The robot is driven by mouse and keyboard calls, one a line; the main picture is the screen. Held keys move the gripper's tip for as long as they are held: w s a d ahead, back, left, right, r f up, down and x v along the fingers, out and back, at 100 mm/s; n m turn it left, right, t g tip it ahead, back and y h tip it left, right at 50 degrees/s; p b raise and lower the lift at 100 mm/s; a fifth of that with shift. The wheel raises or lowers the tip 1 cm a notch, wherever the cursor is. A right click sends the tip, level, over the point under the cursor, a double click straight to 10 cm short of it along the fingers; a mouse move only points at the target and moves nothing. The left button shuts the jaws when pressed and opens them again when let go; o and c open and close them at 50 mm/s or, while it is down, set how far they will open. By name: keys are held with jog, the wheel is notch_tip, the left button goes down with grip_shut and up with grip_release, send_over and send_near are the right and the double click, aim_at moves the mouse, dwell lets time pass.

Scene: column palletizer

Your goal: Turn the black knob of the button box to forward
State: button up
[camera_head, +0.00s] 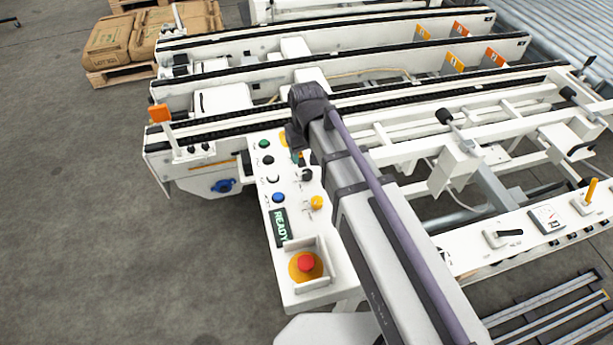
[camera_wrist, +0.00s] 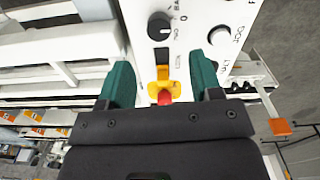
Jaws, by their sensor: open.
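The button box (camera_head: 299,279) is a long white panel with buttons and switches on its top. Its black knob (camera_wrist: 160,26) shows near the top of the wrist view, with printed labels around it; I cannot read its setting surely. A black knob (camera_head: 307,174) also shows beside my arm in the head view. My gripper (camera_wrist: 160,62) has its two green fingers apart and empty, over the panel. The knob lies beyond the fingertips in the wrist view, not between them. In the head view my wrist and arm hide part of the panel's far end.
A yellow switch with a red part (camera_wrist: 163,86) lies between the fingers in the picture. A white button (camera_wrist: 220,36) is right of the knob. The panel also has a blue button (camera_head: 278,197), yellow button (camera_head: 317,202) and red emergency stop (camera_head: 306,263). Conveyor rails (camera_head: 232,120) run behind.

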aim_at(308, 172)
notch_tip(308, 172, down, 8)
jog(key=b, duration=0.5)
jog(key=shift+r+b, duration=0.25)
jog(key=shift+b, duration=0.15)
jog(key=shift+r, duration=0.1)
jog(key=c, duration=0.9)
jog(key=shift+c, duration=0.2)
jog(key=shift+d+m, duration=0.1)
jog(key=shift+m, duration=0.3)
jog(key=m, duration=0.4)
jog(key=shift+m, duration=2)
